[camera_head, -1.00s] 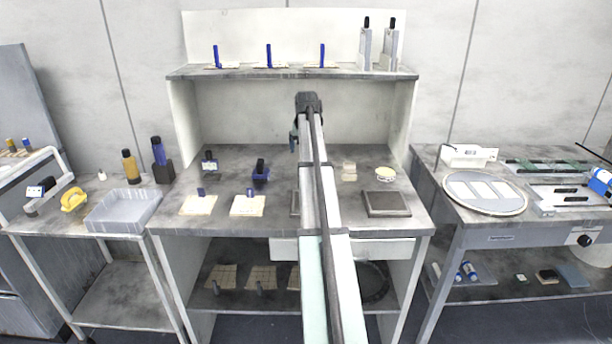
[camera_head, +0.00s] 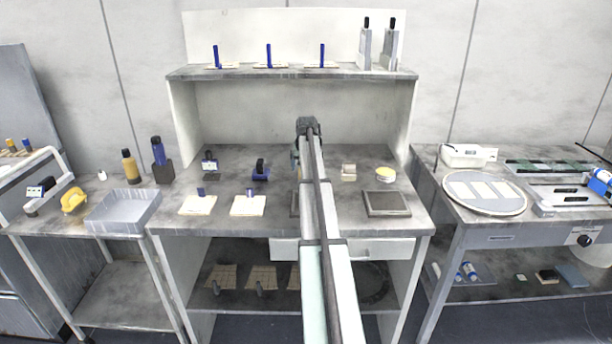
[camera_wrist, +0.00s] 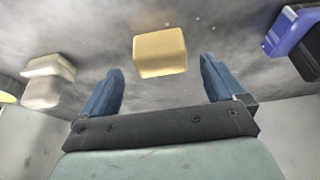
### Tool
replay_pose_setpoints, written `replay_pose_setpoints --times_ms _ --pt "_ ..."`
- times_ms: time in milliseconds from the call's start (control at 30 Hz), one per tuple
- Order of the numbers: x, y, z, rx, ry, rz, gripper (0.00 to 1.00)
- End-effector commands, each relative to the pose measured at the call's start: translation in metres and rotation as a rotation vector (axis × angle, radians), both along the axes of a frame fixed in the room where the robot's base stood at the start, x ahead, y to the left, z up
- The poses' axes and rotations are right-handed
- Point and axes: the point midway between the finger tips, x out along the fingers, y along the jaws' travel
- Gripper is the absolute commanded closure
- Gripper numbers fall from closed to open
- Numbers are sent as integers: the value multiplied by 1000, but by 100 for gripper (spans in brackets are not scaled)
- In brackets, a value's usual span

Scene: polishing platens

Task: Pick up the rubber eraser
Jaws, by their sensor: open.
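A tan, rounded block that looks like the rubber eraser (camera_wrist: 160,52) lies on the grey bench top in the wrist view. It shows in the gap between my two blue fingers, a little beyond or level with their tips; I cannot tell how far apart in depth. My gripper (camera_wrist: 161,68) is open, with one finger to each side of the block and clear space on both sides. In the head view my gripper (camera_head: 296,156) is low over the middle of the bench, and my arm hides the block there.
A blue holder (camera_head: 260,171) stands left of my gripper. Stacked pale blocks (camera_head: 348,172) and a round yellow-topped tin (camera_head: 385,175) stand to the right. A dark flat plate (camera_head: 386,204) lies nearer the front. The upper shelf (camera_head: 340,74) overhangs behind.

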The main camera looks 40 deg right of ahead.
Motion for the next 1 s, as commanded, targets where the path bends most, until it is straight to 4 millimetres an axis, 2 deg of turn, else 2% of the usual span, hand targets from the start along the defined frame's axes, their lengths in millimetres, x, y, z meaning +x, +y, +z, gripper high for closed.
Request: replay_pose_setpoints --times_ms 233,500,1000 --pt "10 -7 -30 1 1 0 4" --pt "11 -8 -34 1 1 0 4" --pt "11 -8 -34 1 1 0 51"
